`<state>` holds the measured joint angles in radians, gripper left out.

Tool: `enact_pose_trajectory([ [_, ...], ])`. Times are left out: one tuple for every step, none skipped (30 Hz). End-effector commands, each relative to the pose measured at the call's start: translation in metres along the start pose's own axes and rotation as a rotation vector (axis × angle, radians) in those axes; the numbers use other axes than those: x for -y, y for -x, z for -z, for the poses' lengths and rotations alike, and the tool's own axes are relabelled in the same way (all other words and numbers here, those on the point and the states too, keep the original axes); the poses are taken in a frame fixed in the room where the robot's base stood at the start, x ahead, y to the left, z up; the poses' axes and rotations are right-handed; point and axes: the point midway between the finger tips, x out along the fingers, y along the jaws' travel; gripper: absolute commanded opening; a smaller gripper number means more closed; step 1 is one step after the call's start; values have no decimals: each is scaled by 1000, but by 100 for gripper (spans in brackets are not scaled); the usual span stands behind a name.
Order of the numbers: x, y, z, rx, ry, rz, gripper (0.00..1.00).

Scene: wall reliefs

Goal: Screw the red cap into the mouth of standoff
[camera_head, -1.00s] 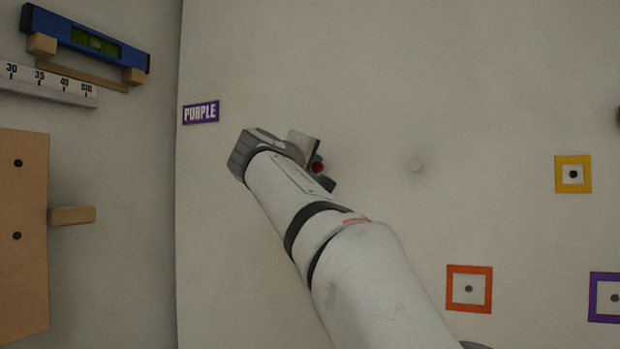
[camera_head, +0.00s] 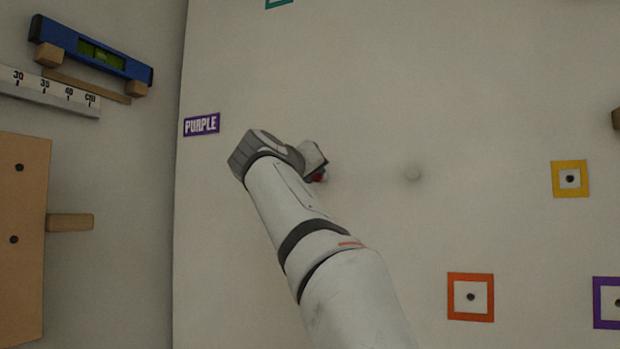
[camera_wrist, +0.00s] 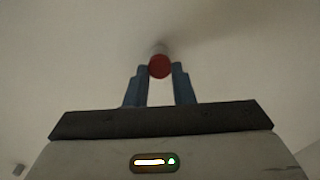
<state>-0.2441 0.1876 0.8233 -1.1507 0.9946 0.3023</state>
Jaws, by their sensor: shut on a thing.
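The red cap (camera_wrist: 160,66) is between the two blue fingertips of my gripper (camera_wrist: 160,72) in the wrist view, and the gripper is shut on it. A pale round stub, which looks like the standoff (camera_wrist: 160,49), shows just beyond the cap, partly hidden by it. In the head view a pale round standoff (camera_head: 413,173) sticks out of the white wall, to the right of my gripper (camera_head: 318,177). Only a bit of the red cap (camera_head: 318,178) shows there, and the fingers are mostly hidden. Whether the standoff has an open mouth is too blurred to tell.
Around the standoff the wall is bare. An orange frame (camera_head: 451,297), a yellow frame (camera_head: 557,179) and a purple frame (camera_head: 598,302) are to the right. A PURPLE label (camera_head: 201,125) is at left. A blue level (camera_head: 60,38) and a wooden board (camera_head: 30,200) are farther left.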

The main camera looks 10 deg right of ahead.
Motion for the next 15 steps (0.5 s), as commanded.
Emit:
enact_pose_trajectory([
  [-1,0,1,-3,0,-1,5],
  [-1,0,1,-3,0,-1,5],
  [-1,0,1,-3,-6,-1,5],
  [-1,0,0,-3,-20,-1,5],
  [0,0,0,-3,-44,-1,5],
  [0,0,-1,-4,-90,-2,5],
  [0,0,-2,-5,-134,-2,5],
  [0,0,-2,-4,-180,-3,5],
  [0,0,-2,-4,-243,-2,5],
  [-1,0,-2,-4,-287,-2,5],
  [-1,0,-2,-4,-328,-2,5],
  [-2,0,-1,-5,-373,-2,5],
  [-2,0,-1,-5,-401,-2,5],
  [-3,0,0,-5,-421,-2,5],
  [-3,0,0,-4,-440,-1,5],
])
